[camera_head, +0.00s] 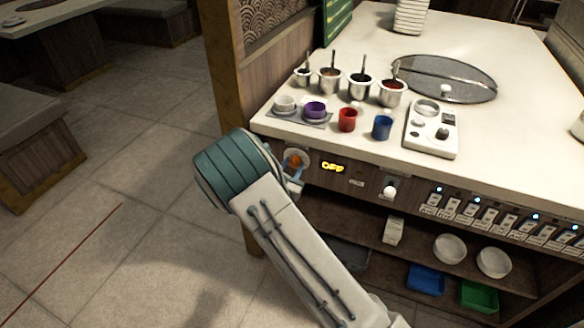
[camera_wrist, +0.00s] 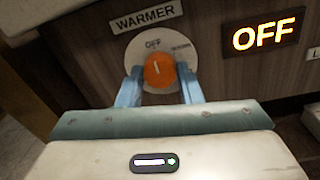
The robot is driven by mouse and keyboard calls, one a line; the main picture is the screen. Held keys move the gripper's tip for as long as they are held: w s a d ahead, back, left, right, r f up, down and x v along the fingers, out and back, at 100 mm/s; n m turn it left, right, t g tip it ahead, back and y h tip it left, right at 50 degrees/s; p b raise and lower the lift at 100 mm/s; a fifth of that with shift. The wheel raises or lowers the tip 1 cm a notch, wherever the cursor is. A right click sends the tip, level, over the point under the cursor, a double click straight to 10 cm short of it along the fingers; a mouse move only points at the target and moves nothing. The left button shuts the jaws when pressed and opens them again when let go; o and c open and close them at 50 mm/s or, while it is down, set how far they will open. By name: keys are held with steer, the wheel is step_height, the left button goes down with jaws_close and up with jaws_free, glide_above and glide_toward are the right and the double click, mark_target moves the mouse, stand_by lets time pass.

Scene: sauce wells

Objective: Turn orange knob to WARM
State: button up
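The orange knob (camera_wrist: 159,71) sits on a round white dial plate under a WARMER label (camera_wrist: 147,16). Its pale pointer line is near upright, toward the OFF mark at the top of the dial. A second dial mark at the upper right is too small to read surely. The display (camera_wrist: 268,34) to the right reads OFF. My gripper (camera_wrist: 160,82) faces the panel with its blue fingers on the left and right sides of the knob, very close to it, with apparently narrow gaps. The knob also shows in the head view (camera_head: 295,160), partly covered by my gripper (camera_head: 296,172).
The counter (camera_head: 520,150) above holds sauce pots (camera_head: 360,88), a purple cup (camera_head: 315,111), a red cup (camera_head: 347,120), a blue cup (camera_head: 382,127) and a white device (camera_head: 432,130). A white knob (camera_head: 390,192) and several switches (camera_head: 480,212) line the panel rightward.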

steer(key=shift+c, duration=0.7)
steer(key=shift+f+m+b, duration=0.1)
steer(key=shift+m+b, duration=0.2)
steer(key=shift+b, duration=0.05)
steer(key=shift+f+m+b, duration=0.15)
steer(key=shift+m+b, duration=0.75)
steer(key=shift+b, duration=0.1)
steer(key=m+b, duration=0.2)
steer(key=b, duration=0.1)
steer(key=m+b, duration=0.2)
steer(key=shift+d+f+m+b, duration=0.1)
steer(key=shift+f+m+b, duration=0.1)
steer(key=shift+m+b, duration=0.15)
steer(key=m+b, duration=0.3)
steer(key=b, duration=0.1)
steer(key=shift+b, duration=0.35)
steer(key=m+b, duration=0.2)
steer(key=shift+r+h+b, duration=0.15)
steer(key=shift+h+b, duration=0.15)
steer(key=shift+r, duration=0.1)
